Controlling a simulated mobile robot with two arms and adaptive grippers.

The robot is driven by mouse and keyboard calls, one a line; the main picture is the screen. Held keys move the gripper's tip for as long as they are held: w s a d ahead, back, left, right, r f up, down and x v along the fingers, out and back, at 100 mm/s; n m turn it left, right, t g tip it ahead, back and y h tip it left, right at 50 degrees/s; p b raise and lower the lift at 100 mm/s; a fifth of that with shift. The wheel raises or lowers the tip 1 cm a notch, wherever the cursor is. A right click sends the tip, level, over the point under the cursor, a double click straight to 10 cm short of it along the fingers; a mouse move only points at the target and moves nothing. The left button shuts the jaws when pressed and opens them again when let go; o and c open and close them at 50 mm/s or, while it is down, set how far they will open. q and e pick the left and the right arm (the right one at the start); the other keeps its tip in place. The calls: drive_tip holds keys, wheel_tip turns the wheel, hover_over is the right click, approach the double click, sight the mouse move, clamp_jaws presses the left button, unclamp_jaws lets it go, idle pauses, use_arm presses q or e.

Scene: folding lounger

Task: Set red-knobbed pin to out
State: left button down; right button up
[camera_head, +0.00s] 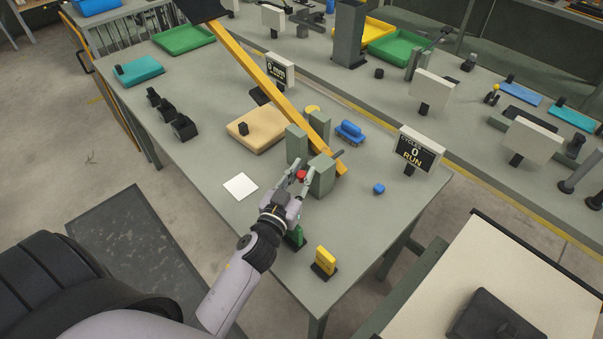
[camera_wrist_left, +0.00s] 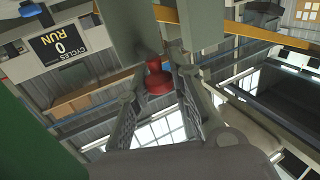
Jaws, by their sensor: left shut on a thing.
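The red-knobbed pin (camera_head: 301,175) is at the near side of two grey-green upright blocks (camera_head: 321,174) on the table. In the left wrist view its red knob (camera_wrist_left: 157,78) sits between my fingers, its stem end towards the block. My left gripper (camera_head: 298,177) reaches in from the near side and is shut on the red knob. A long yellow-orange bar (camera_head: 262,83) passes between the two blocks and slants up to the left. How deep the pin sits is hidden by the block. My right gripper does not show.
A green item (camera_head: 297,238) stands just below my left gripper and a yellow block (camera_head: 325,260) stands near the front edge. A "CYCLES 0 RUN" sign (camera_head: 415,150) stands right.

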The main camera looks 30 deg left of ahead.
use_arm(q)
drive_tip(key=s, duration=0.1)
drive_tip(key=s+a, duration=0.1)
drive_tip(key=s, duration=0.3)
drive_tip(key=shift+a+p, duration=0.35)
drive_tip(key=c, duration=1.8)
unclamp_jaws()
drive_tip(key=shift+c, duration=0.2)
drive_tip(key=shift+o, duration=0.6)
drive_tip(key=shift+s+a, duration=0.1)
drive_tip(key=shift+s, duration=0.05)
drive_tip(key=s, duration=1.2)
drive_tip(key=shift+d, duration=0.35)
